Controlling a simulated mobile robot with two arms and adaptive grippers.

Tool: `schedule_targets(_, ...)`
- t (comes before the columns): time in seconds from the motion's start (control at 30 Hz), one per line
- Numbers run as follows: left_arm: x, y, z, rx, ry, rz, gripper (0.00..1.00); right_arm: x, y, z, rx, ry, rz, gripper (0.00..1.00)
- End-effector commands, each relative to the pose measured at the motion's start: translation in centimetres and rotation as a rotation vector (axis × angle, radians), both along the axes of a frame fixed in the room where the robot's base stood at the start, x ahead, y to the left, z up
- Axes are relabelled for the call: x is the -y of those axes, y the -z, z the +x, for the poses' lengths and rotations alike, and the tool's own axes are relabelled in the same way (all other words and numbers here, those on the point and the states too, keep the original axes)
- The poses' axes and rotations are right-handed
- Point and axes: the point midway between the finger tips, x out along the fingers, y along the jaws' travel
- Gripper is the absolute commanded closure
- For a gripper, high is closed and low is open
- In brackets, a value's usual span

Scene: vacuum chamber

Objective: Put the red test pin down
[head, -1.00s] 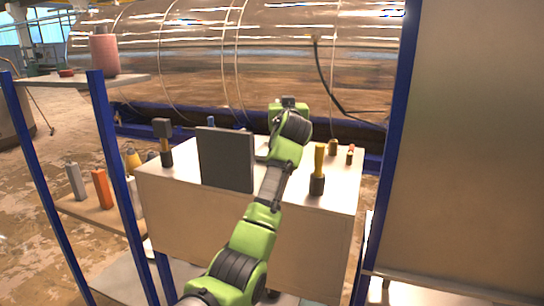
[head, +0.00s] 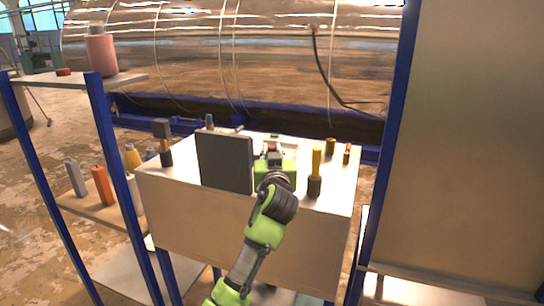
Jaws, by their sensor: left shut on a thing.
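My left gripper (head: 272,149) is over the white table top, behind the dark grey upright panel and to its right. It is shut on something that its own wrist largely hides. A small patch of red shows at the jaws, which fits the red test pin (head: 273,146). I cannot tell whether the pin touches the table. My right gripper is not in view.
The dark panel (head: 225,162) stands on the white table (head: 330,180). A yellow-handled tool (head: 316,172), a brass cylinder (head: 330,146), a small red-topped piece (head: 347,153) and a black-headed mallet (head: 163,142) stand around it. A blue-framed shelf (head: 110,82) is at left.

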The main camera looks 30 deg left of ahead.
Motion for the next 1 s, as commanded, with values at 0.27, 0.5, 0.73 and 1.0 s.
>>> schedule_targets(0.27, -0.1, 2.3, 0.0, -0.003, -0.001, 0.001, 1.00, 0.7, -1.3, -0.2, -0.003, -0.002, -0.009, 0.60)
schedule_targets(0.5, -0.1, 2.6, 0.1, -0.003, -0.001, 0.001, 0.82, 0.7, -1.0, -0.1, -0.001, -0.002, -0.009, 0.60)
schedule_targets(0.73, -0.1, 2.5, 0.1, -0.003, -0.001, 0.001, 0.68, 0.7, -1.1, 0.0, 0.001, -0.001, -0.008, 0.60)
schedule_targets(1.0, 0.2, 2.4, -0.2, -0.003, 0.001, 0.000, 0.68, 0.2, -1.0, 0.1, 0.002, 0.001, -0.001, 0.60)
